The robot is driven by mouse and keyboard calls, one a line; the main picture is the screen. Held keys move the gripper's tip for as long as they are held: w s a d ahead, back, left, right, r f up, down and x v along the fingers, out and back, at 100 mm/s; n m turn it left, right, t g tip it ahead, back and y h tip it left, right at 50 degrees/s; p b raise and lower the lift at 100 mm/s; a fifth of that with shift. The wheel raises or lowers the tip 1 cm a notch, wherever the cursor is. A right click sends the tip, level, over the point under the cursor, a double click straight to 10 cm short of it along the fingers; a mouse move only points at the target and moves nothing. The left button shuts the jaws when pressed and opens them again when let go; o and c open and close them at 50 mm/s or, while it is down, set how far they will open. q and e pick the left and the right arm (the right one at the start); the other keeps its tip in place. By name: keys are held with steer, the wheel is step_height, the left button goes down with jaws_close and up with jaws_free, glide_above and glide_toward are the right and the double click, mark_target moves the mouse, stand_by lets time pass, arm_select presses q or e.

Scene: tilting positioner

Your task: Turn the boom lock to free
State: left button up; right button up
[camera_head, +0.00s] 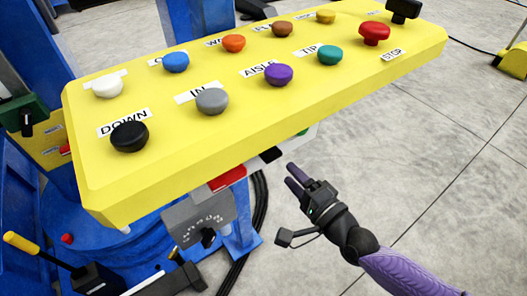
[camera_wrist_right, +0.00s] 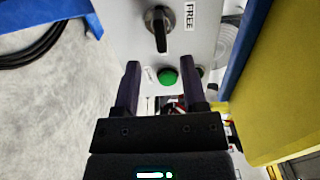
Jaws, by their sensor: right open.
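The boom lock is a black rotary knob (camera_wrist_right: 158,28) on a light grey panel (camera_wrist_right: 120,22) in the right wrist view. Its grip bar lies nearly upright in that picture. A white FREE label (camera_wrist_right: 190,15) is to its right, with its lettering turned sideways. My right gripper (camera_wrist_right: 161,68) is open and empty, its two dark fingers pointing at the panel below the knob, apart from it. In the head view the right gripper (camera_head: 297,174) is below the yellow pendant's front edge. The knob cannot be made out clearly there. My left gripper is not in view.
A green button (camera_wrist_right: 168,77) sits between the fingers in the wrist view. A yellow box (camera_head: 260,120) with several coloured buttons, including a red STOP button (camera_head: 374,33), overhangs the panel. Black cables (camera_head: 259,205) hang left of the gripper. Bare floor lies to the right.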

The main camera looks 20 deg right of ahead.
mark_target(275, 159)
steer(key=b+x, duration=0.1)
steer(key=x, duration=0.6)
steer(key=shift+w+a, duration=0.15)
steer(key=shift+w, duration=0.15)
jaws_close()
